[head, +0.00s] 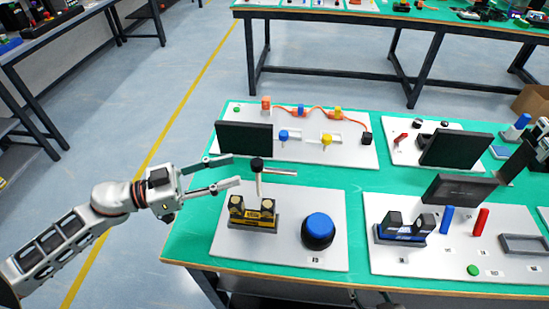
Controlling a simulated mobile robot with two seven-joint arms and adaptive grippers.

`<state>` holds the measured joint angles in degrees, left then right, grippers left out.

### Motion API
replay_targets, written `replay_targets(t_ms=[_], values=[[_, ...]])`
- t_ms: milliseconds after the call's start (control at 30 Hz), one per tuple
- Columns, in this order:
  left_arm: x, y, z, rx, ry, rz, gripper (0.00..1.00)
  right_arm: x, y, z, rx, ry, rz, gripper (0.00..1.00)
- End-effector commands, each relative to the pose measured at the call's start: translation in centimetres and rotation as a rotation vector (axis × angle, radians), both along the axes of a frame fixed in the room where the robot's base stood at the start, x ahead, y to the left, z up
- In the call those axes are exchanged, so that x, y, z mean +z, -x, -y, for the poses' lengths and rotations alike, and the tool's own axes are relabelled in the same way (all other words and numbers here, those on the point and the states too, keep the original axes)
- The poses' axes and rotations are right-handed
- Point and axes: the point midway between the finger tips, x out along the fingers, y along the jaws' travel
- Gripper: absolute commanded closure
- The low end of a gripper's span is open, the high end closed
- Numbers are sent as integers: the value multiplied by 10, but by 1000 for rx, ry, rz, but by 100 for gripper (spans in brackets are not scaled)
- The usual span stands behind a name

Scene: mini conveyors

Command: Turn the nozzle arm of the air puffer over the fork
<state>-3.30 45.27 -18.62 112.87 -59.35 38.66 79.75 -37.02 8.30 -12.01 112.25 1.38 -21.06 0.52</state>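The air puffer's post (259,184) stands upright at the back of a white panel and carries a black knob (257,164). Its thin pale nozzle arm (281,172) points to the right from the post. What looks like the fork (252,214), a black and yellow block with two upright prongs, sits in front of the post. The nozzle arm is behind and to the right of the fork, not over it. My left gripper (236,170) is open and empty, its two fingers pointing right, just left of the post. My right gripper is not in view.
A large blue dome (318,230) stands on the same white panel (230,247), right of the fork. A black screen (244,138) stands behind. To the right is a panel with a blue-based pronged block (404,229). The green bench (190,243) is bare at front left.

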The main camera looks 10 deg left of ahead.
Motion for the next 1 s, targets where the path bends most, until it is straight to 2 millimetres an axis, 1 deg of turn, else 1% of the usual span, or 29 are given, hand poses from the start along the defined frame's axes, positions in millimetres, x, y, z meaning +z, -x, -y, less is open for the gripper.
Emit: replay_targets(t_ms=[167, 267, 500, 633, 800, 1000], values=[[-1, -1, 4, -10, -1, -9, 62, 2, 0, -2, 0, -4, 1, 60], [0, -7, 14, -10, 1, -7, 62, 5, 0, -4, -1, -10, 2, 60], [1, -24, 48, -10, 1, -7, 62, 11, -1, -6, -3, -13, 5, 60], [0, -31, 61, -9, 1, -8, 62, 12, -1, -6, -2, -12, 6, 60], [-1, -34, 69, -9, 0, -8, 62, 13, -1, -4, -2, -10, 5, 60], [-1, -35, 69, -9, -1, -9, 62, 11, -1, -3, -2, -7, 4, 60]])
